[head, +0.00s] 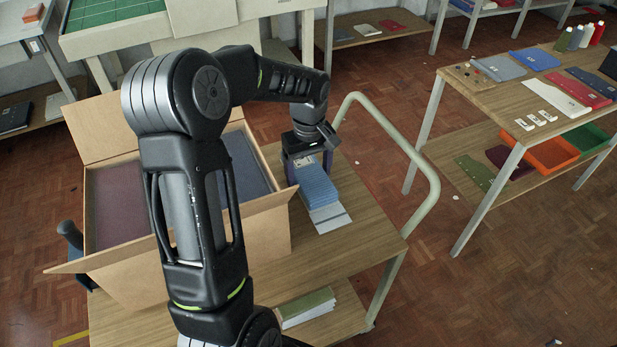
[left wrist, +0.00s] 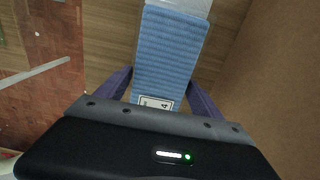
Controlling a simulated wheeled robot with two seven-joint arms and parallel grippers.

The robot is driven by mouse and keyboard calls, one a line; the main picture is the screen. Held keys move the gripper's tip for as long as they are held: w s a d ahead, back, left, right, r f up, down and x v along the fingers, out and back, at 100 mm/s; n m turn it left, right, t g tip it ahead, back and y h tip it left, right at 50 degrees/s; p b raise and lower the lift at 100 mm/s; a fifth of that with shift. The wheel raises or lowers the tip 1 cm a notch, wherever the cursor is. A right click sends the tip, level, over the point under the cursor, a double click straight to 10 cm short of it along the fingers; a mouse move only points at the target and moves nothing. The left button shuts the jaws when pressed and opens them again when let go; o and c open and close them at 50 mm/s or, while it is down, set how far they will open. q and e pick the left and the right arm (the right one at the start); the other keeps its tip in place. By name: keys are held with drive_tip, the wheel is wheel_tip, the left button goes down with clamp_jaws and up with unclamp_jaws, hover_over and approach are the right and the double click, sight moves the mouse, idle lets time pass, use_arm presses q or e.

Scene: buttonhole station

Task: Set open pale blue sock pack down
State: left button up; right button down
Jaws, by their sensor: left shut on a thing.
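The pale blue sock pack (head: 316,182) is in my left gripper (head: 307,160), just right of the open cardboard box on the wooden cart. It also shows in the left wrist view (left wrist: 168,60), with a small white label at its near end between the two purple fingers of the gripper (left wrist: 160,92). A white card or flap (head: 330,217) extends from its far end. The gripper is shut on the pack's near end. I cannot tell whether the underside touches the cart top. My right gripper is not in view.
The open cardboard box (head: 262,235) fills the cart's left side, with dark red and dark blue contents. The wooden cart top (head: 350,245) is bare around the pack's far end. A green rail (head: 420,165) rises at the cart's right end. A separate worktable (head: 470,85) stands farther right.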

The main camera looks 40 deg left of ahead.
sight(309, 180)
use_arm(q)
drive_tip(key=shift+f, duration=1.3)
drive_tip(key=shift+f, duration=0.1)
drive_tip(key=shift+f, duration=0.15)
drive_tip(key=o, duration=1.5)
drive_tip(key=shift+r, duration=0.2)
wheel_tip(309, 180, up, 12)
drive_tip(key=shift+r, duration=0.1)
